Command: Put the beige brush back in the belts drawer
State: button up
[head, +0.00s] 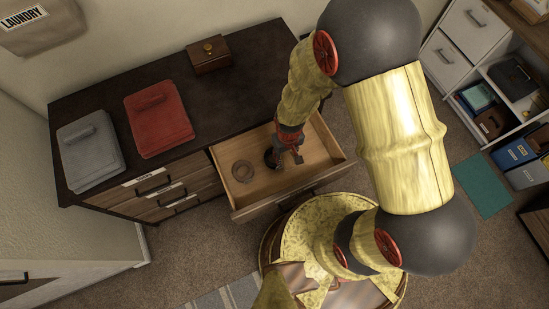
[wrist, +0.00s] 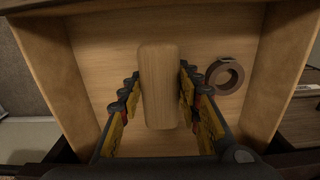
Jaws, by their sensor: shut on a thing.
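The beige brush (wrist: 158,85) is a pale, wood-coloured rounded block between my fingers in the wrist view. My gripper (wrist: 158,100) is shut on it, with a finger on each side. In the head view my gripper (head: 285,158) points down inside the open drawer (head: 318,150), and I cannot make out the brush there. A brown coiled belt (head: 242,171) lies on the drawer floor left of my gripper; in the wrist view the coil (wrist: 225,75) is right of the brush, apart from it. Whether the brush touches the floor is unclear.
The dark dresser top (head: 230,95) bears a red folded stack (head: 160,125), a grey folded stack (head: 90,155) and a small wooden box (head: 208,56). Closed drawers (head: 160,190) are left of the open one. The drawer walls (wrist: 285,70) surround my gripper. White shelving (head: 470,50) stands at right.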

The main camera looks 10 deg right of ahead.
jog(key=shift+s+f, duration=0.45)
jog(key=shift+s, duration=0.2)
jog(key=shift+d+f, duration=0.15)
jog(key=shift+f, duration=0.1)
jog(key=w+d+f+b, duration=0.3)
jog(key=w+d+f, duration=0.1)
jog(key=w+d, duration=0.25)
jog(key=b, duration=0.2)
send_over(306, 153)
jog(key=f, duration=0.4)
jog(key=shift+s+a+f, duration=0.1)
jog(key=shift+a+f, duration=0.2)
jog(key=shift+f, duration=0.05)
jog(key=shift+w+d+f+b, duration=0.15)
jog(key=shift+f+b, duration=0.3)
jog(key=shift+f, duration=0.55)
jog(key=shift+w+d+f+b, duration=0.15)
jog(key=shift+f+b, duration=0.25)
jog(key=shift+f, duration=0.55)
jog(key=shift+s, duration=0.1)
jog(key=shift+f, duration=0.2)
jog(key=o, duration=1.2)
jog(key=shift+r, duration=0.15)
